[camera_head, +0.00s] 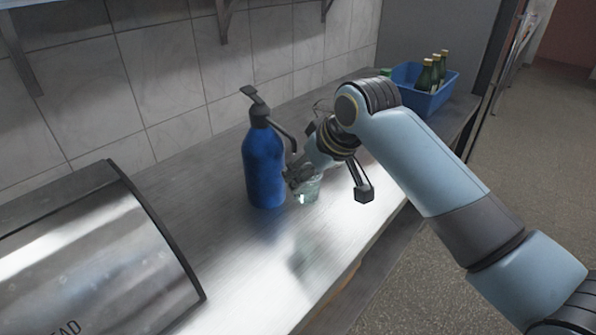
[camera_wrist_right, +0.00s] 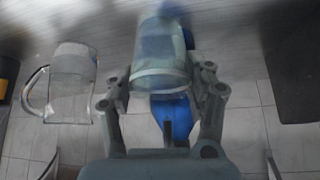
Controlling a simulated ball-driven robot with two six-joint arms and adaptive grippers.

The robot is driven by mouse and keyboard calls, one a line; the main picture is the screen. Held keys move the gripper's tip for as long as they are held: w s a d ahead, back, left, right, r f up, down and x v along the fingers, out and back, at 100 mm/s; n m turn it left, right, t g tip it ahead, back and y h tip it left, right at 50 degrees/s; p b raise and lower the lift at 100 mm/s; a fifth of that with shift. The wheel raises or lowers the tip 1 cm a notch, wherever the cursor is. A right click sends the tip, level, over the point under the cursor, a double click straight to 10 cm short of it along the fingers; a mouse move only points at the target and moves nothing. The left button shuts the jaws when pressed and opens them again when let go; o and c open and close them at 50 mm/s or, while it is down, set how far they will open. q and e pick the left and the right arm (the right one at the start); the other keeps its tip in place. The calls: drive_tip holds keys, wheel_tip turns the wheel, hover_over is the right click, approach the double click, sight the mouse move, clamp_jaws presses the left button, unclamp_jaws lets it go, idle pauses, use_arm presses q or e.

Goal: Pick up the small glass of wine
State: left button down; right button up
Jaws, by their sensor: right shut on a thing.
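A small clear glass (camera_head: 309,189) stands at or just above the metal counter, right of the blue bottle, partly hidden by my right gripper. No wine colour can be made out in it. My right gripper (camera_head: 300,176) is shut on this glass. In the right wrist view the glass (camera_wrist_right: 160,68) sits between the two fingers of the gripper (camera_wrist_right: 163,88). I cannot tell whether its base touches the counter. My left gripper is not in view.
A blue pump bottle (camera_head: 264,168) stands close to the left of the glass. A bread box (camera_head: 95,255) is at the left front. A blue crate (camera_head: 425,98) with green bottles is at the far end. A clear glass mug (camera_wrist_right: 72,88) shows in the wrist view.

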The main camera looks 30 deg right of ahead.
drive_tip(key=s+d+b, duration=0.1)
drive_tip(key=s+d, duration=0.1)
drive_tip(key=s, duration=0.6)
drive_tip(key=s+d, duration=0.3)
drive_tip(key=s, duration=0.5)
drive_tip(key=shift+d+b, duration=0.25)
drive_tip(key=shift+b, duration=0.15)
idle(0.6)
